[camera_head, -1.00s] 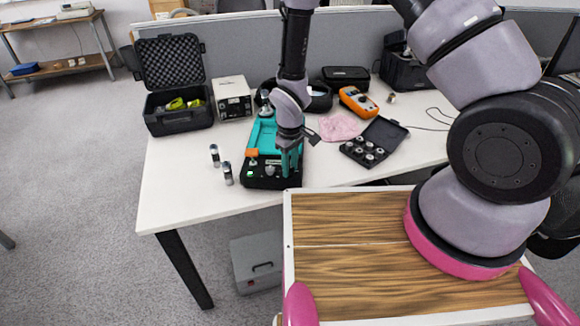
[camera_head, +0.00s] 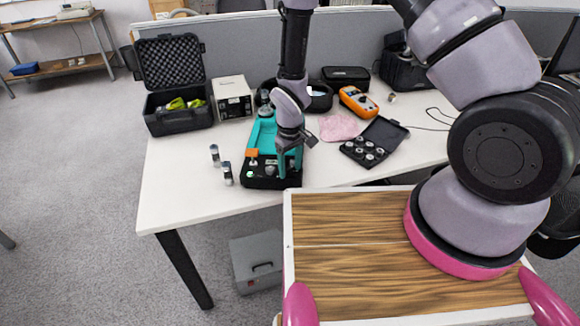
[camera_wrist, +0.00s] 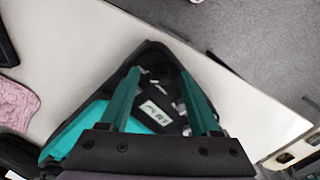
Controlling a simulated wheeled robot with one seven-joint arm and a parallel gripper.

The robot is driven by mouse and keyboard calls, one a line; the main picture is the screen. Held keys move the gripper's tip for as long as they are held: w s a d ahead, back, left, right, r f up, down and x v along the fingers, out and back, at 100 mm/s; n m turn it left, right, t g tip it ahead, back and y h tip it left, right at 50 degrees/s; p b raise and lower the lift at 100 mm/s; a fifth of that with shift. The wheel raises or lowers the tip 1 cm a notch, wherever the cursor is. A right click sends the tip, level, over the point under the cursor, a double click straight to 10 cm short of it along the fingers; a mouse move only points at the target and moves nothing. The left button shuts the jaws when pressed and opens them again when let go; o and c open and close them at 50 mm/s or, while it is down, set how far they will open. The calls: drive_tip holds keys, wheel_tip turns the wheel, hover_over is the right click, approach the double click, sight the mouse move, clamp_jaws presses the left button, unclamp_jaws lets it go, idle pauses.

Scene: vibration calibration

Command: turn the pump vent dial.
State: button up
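The pump (camera_head: 263,134) is a teal and black unit on the white table, with an orange part and a small green light on its near end. My gripper (camera_head: 290,170) points down over the right side of that near end, its teal fingers partly covering the panel. In the wrist view, my gripper (camera_wrist: 160,72) is open and empty, its two fingers apart on either side of the pump's black panel (camera_wrist: 168,124) and its pale label. Small metallic parts show between the fingertips. I cannot tell which is the vent dial, or whether a finger touches anything.
Two small cylinders (camera_head: 227,173) stand left of the pump. An open black case (camera_head: 180,121), a white box (camera_head: 232,98), an orange multimeter (camera_head: 358,102), a pink cloth (camera_head: 338,127) and a small open case of weights (camera_head: 365,152) surround it. The front-left tabletop is clear.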

wheel_tip(320, 180, up, 11)
idle(0.7)
drive_tip(key=shift+f, duration=0.1)
wheel_tip(320, 180, up, 14)
drive_tip(key=m+t+y, duration=0.1)
drive_tip(key=m+t, duration=0.1)
drive_tip(key=m, duration=0.1)
hover_over(291, 168)
drive_tip(key=w+d, duration=0.3)
drive_tip(key=d, duration=0.3)
drive_tip(key=s+d+r+m+t, duration=0.1)
drive_tip(key=d+r+m, duration=0.15)
drive_tip(key=r, duration=0.35)
drive_tip(key=s+d+r+m, duration=0.1)
drive_tip(key=d+r, duration=0.3)
drive_tip(key=r, duration=0.1)
drive_tip(key=s+d+r+m+t, duration=0.2)
drive_tip(key=s+d+r, duration=0.3)
drive_tip(key=s+r, duration=0.1)
drive_tip(key=s+d+r+m+t+y, duration=0.1)
drive_tip(key=s+d+r+m+t, duration=0.1)
drive_tip(key=s+d+r, duration=0.3)
wheel_tip(291, 168, up, 4)
drive_tip(key=shift+s+f+m, duration=0.25)
drive_tip(key=shift+s+m, duration=0.4)
drive_tip(key=shift+s, duration=0.6)
